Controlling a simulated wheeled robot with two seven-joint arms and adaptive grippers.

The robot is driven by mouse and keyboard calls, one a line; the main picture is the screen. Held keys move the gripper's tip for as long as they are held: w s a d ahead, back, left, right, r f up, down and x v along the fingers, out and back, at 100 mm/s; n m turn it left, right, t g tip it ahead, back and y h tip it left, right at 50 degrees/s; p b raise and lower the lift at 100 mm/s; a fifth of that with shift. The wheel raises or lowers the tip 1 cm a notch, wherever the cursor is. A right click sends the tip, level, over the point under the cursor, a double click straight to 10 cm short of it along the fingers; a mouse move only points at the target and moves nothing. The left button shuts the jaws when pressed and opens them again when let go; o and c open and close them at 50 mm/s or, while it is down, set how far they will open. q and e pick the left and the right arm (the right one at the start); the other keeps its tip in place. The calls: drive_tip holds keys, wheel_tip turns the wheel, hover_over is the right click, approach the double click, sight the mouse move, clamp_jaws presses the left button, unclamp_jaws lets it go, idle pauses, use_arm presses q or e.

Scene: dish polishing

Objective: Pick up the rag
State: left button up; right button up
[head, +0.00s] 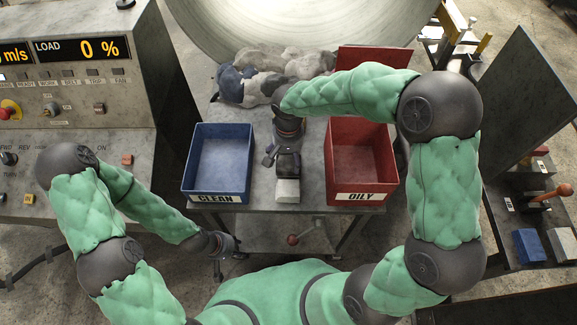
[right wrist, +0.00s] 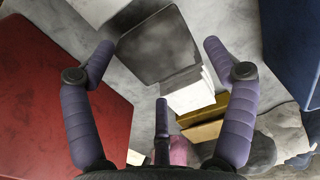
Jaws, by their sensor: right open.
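A heap of rags (head: 262,75), grey, white and dark blue, lies at the back of the metal table between me and the big drum. Which one is the task's rag I cannot tell. Part of the heap shows at the lower right of the right wrist view (right wrist: 285,128). My right gripper (head: 284,160) is open and empty, pointing down between the two bins, on the near side of the heap. In the right wrist view its fingers (right wrist: 158,52) are spread above a dark-topped block (right wrist: 160,45). My left gripper (head: 218,262) hangs low in front of the table, its fingers too small to judge.
A blue bin marked CLEAN (head: 190,190) stands left and a red bin marked OILY (head: 333,190) right. A pale block (head: 287,190) lies between them near the front edge. Tan blocks (right wrist: 205,120) lie close to the gripper. A control panel (head: 75,95) is at left.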

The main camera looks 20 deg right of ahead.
sight(288, 163)
wheel_tip(288, 163, down, 4)
drive_tip(key=shift+r+b, duration=0.1)
drive_tip(key=shift+b, duration=0.4)
drive_tip(key=shift+c, duration=0.3)
drive_tip(key=shift+s, duration=0.1)
drive_tip(key=c, duration=0.9)
drive_tip(key=shift+c, duration=0.2)
